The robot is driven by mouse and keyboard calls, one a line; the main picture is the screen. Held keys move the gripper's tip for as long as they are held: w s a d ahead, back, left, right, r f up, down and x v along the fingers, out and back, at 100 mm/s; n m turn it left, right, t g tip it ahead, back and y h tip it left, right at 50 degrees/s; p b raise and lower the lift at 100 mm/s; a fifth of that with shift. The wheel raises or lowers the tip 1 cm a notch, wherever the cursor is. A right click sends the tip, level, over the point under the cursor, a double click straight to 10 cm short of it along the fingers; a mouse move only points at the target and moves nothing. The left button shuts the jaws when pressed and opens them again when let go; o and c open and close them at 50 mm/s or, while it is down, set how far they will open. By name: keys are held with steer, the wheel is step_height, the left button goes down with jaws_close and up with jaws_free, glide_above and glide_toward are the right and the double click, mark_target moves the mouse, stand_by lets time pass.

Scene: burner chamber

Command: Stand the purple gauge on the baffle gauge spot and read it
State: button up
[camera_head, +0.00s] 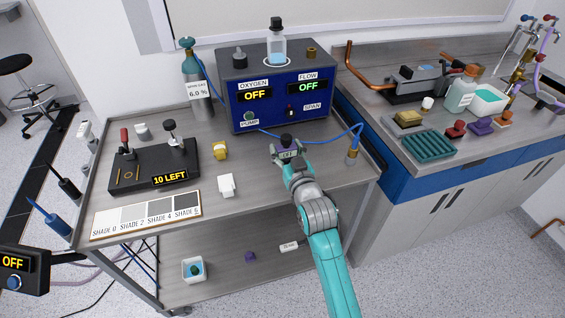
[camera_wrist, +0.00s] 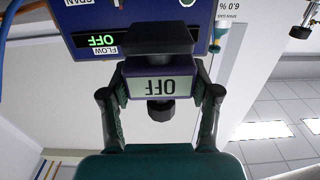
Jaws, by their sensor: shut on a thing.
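My gripper (camera_head: 287,155) is shut on the purple gauge (camera_head: 286,141), holding it above the cart's top shelf in front of the blue analyser box. In the wrist view the gauge (camera_wrist: 161,72) sits between my two fingers (camera_wrist: 160,90), with a grey display reading OFF, upside down in that picture. A dark knob and a dark block show on its ends. I cannot pick out a marked baffle gauge spot in either view.
The blue analyser (camera_head: 279,88) reads OFF on both displays, with a bottle (camera_head: 276,47) on top. A black fixture (camera_head: 152,168) labelled 10 LEFT, a yellow part (camera_head: 220,150) and a white block (camera_head: 226,185) stand left. A blue hose loops right to a brass fitting (camera_head: 352,152).

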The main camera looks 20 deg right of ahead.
steer(key=shift+f, duration=3.5)
steer(key=o, duration=1.4)
steer(key=shift+f, duration=0.15)
steer(key=shift+o, duration=0.2)
steer(key=s, duration=1.2)
